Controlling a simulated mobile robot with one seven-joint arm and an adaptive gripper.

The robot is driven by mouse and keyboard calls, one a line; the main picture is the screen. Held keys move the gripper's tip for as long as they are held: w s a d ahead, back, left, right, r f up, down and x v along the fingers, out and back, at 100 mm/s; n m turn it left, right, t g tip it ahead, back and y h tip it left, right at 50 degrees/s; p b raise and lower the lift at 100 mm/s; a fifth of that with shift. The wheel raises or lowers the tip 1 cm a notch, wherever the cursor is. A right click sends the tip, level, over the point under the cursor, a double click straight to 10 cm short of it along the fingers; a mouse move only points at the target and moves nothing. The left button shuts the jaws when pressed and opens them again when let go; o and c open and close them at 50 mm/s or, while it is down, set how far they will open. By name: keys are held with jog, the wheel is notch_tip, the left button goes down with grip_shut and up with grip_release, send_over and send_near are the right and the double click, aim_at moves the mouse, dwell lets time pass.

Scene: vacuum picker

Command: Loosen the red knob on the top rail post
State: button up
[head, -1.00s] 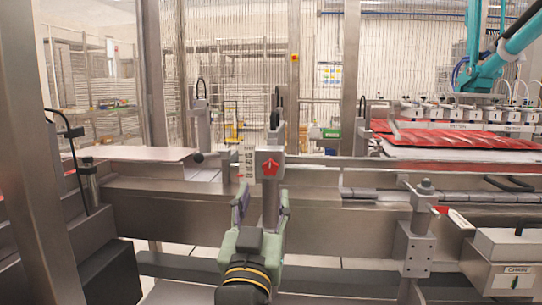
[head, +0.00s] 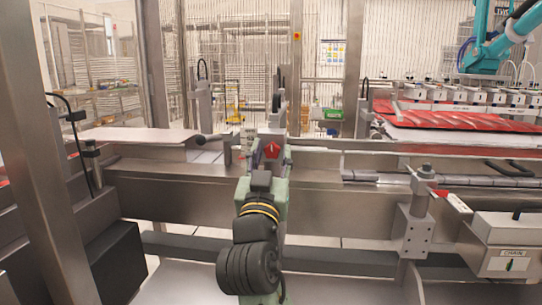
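The red knob (head: 271,150) sits on the grey block of the rail post at the middle of the head view. My gripper (head: 264,160) is right in front of and just below the knob, pointing away from the camera. My own wrist hides most of the fingers and the lower post. A pale green finger part shows just right of the knob. I cannot tell whether the fingers touch the knob or how wide they are apart.
A grey box marked CHAIN (head: 506,243) is at the lower right. Metal rails cross behind my arm. A steel upright (head: 50,150) stands at left. Red sheets (head: 440,115) lie at back right.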

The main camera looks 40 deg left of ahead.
grip_shut()
